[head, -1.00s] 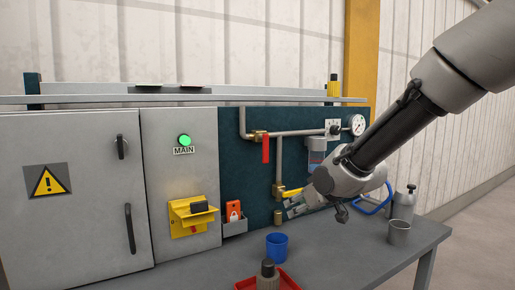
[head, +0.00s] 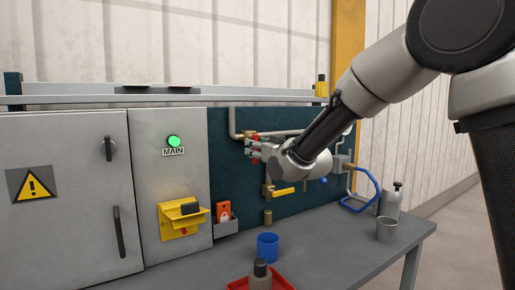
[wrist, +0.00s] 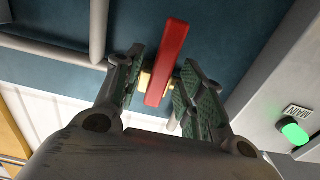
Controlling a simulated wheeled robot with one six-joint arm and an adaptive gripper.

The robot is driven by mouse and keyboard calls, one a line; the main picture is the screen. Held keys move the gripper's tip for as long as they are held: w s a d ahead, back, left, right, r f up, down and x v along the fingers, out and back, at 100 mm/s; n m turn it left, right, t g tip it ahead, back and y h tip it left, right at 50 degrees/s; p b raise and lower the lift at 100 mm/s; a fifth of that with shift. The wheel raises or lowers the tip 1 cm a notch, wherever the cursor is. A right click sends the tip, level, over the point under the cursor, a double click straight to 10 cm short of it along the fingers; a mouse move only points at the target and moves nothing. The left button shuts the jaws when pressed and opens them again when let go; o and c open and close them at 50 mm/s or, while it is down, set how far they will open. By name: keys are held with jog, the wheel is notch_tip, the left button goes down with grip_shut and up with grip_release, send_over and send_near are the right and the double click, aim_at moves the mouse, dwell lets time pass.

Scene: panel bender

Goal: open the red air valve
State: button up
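The red air valve's lever (wrist: 170,58) shows in the wrist view, between the two green-padded fingers of my gripper (wrist: 162,70). Gaps show on both sides of the lever, so the fingers are open around it and not clamped. A brass valve body (wrist: 146,78) shows partly behind it. In the head view my gripper (head: 257,149) is at the teal panel, and the fingers hide most of the lever; a little red (head: 255,137) shows at its top.
A yellow lever (head: 284,191) sits below my gripper on the lower pipe. A green lamp (head: 173,141) glows on the MAIN panel. On the bench stand a blue cup (head: 268,246), a red tray (head: 237,286) with a bottle, and a grey cup (head: 387,230).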

jog(key=shift+w, duration=0.1)
grip_shut()
dwell(0.4)
jog(key=shift+w+d+r+n, duration=0.25)
jog(key=shift+d+r+n, duration=0.15)
jog(key=shift+n, duration=2.6)
jog(key=shift+w+d+r+n, duration=0.25)
jog(key=shift+r+n, duration=0.2)
jog(key=shift+n, duration=2.55)
jog(key=shift+w+d+r+n, duration=0.2)
jog(key=shift+d+r+n, duration=0.2)
jog(key=shift+n, duration=2.6)
grip_release()
jog(key=shift+r, duration=0.1)
